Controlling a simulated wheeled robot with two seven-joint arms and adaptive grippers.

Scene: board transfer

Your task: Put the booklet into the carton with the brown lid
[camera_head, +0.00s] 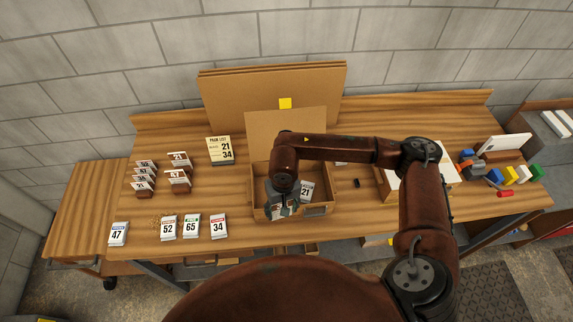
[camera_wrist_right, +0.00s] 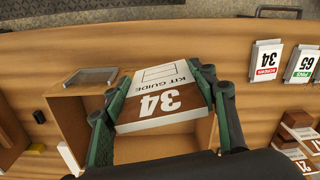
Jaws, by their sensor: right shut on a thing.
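The open carton (camera_head: 262,211) stands mid-table with its brown lid (camera_head: 285,128) raised behind it; it also shows in the right wrist view (camera_wrist_right: 52,128). My right gripper (camera_head: 284,208) points down at the carton's opening. My left gripper is out of view.
A calendar-like card (camera_head: 220,150) stands behind. Another box (camera_head: 388,187) is partly behind my arm. Coloured blocks (camera_head: 510,175) lie at the far right.

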